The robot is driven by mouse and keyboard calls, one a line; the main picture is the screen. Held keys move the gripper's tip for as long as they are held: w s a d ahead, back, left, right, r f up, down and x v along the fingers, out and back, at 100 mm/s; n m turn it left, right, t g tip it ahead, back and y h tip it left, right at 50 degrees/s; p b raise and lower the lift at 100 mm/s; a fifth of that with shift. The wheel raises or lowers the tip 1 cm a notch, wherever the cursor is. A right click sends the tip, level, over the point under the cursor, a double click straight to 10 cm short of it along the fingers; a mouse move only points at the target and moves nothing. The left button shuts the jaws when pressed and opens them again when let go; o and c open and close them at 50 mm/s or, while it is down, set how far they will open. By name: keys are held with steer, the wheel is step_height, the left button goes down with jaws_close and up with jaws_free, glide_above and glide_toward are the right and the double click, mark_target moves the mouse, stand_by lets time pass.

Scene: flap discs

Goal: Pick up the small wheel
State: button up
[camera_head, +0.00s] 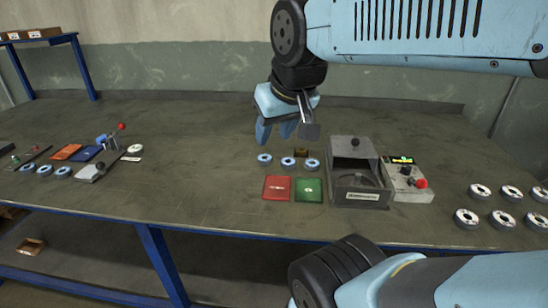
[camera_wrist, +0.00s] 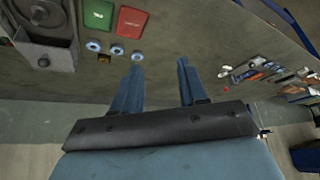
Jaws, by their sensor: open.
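The wrist view shows the same row, reversed, with wheels (camera_wrist: 93,46), (camera_wrist: 116,50) and (camera_wrist: 137,56). My gripper (camera_head: 276,132) is open and empty, above the table and behind the row. In the wrist view my gripper (camera_wrist: 160,65) has its fingers apart; the nearest wheel appears just beyond the left fingertip. Which wheel is meant cannot be told.
A red plate (camera_head: 277,188) and a green plate (camera_head: 309,190) lie in front of the row. A small brown block (camera_head: 301,152) sits behind it. A grey machine (camera_head: 358,180) and a control box (camera_head: 408,182) stand right. Larger discs (camera_head: 467,218) lie far right; tools lie left.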

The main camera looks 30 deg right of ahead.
steer(key=shift+o, duration=1.6)
steer(key=shift+w, duration=0.25)
steer(key=o, duration=0.6)
steer(key=w+d+n, duration=0.1)
steer(key=w, duration=0.1)
steer(key=w+d+f+n+h, duration=0.1)
steer(key=n, duration=0.1)
steer(key=w+d+n+g, duration=0.1)
steer(key=w+n, duration=0.1)
steer(key=shift+w+f, duration=0.3)
steer(key=shift+c, duration=0.2)
steer(key=n+g+h, duration=0.3)
steer(key=n, duration=1.5)
glide_toward(287, 159)
steer(key=f, duration=0.1)
steer(key=s+f, duration=0.1)
steer(key=f, duration=0.1)
steer(key=shift+s, duration=0.25)
steer(key=shift+w+d+x, duration=0.1)
steer(key=shift+d+x, duration=0.05)
steer(key=shift+x, duration=1.25)
steer(key=shift+w+d+x, duration=0.15)
steer(key=shift+x, duration=1.3)
